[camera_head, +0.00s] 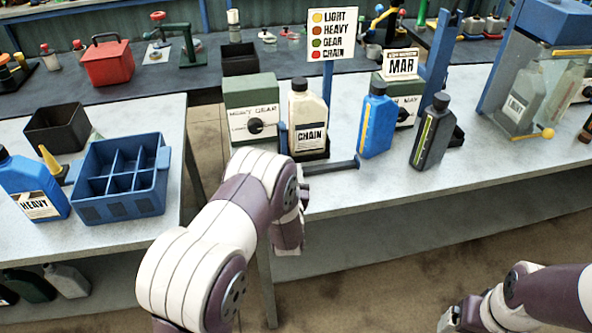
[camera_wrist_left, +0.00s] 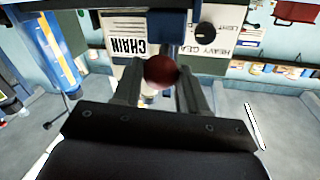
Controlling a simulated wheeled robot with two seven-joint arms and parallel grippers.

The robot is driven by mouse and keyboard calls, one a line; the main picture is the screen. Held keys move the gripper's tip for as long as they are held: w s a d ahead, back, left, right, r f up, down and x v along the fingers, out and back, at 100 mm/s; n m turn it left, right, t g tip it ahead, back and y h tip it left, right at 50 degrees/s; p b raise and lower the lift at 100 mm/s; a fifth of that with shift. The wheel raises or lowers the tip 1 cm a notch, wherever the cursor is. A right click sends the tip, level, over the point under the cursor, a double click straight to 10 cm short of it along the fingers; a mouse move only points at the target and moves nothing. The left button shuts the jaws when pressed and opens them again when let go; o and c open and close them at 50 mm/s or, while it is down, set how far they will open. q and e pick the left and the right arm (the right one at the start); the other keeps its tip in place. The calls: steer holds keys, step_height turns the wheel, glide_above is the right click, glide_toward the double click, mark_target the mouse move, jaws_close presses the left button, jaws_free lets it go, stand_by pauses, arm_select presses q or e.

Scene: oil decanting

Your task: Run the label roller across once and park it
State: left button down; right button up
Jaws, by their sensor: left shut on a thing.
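The label roller is not clear as a whole; a dark red ball knob (camera_wrist_left: 161,71), probably its handle, shows in the left wrist view. My left gripper (camera_wrist_left: 160,82) is shut on this knob, one finger on each side. In the head view my left arm hides most of that gripper and the knob. Just beyond stands the cream CHAIN bottle (camera_head: 308,112), upright in a dark cradle (camera_head: 313,154), its label facing me. A dark bar (camera_head: 331,167) runs along the table in front of it. My right gripper (camera_head: 455,318) is low at the bottom right, away from the table, its fingers unclear.
A blue bottle (camera_head: 376,125) and a dark grey bottle (camera_head: 430,132) stand right of the CHAIN bottle. A green HEAVY GEAR box (camera_head: 252,106) is to its left. A blue divided crate (camera_head: 121,207) and HEAVY bottle (camera_head: 32,187) occupy the left table. The right table's front is clear.

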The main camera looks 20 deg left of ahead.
arm_select(q)
steer(key=shift+s+a+f, duration=0.1)
steer(key=shift+a, duration=0.05)
steer(key=c, duration=0.6)
jaws_free()
steer(key=shift+c, duration=0.2)
steer(key=shift+s+a, duration=0.1)
steer(key=shift+a, duration=0.05)
steer(key=shift+s, duration=0.1)
steer(key=b+v, duration=0.1)
steer(key=v, duration=1.1)
steer(key=shift+s+d, duration=0.2)
steer(key=shift+d, duration=0.05)
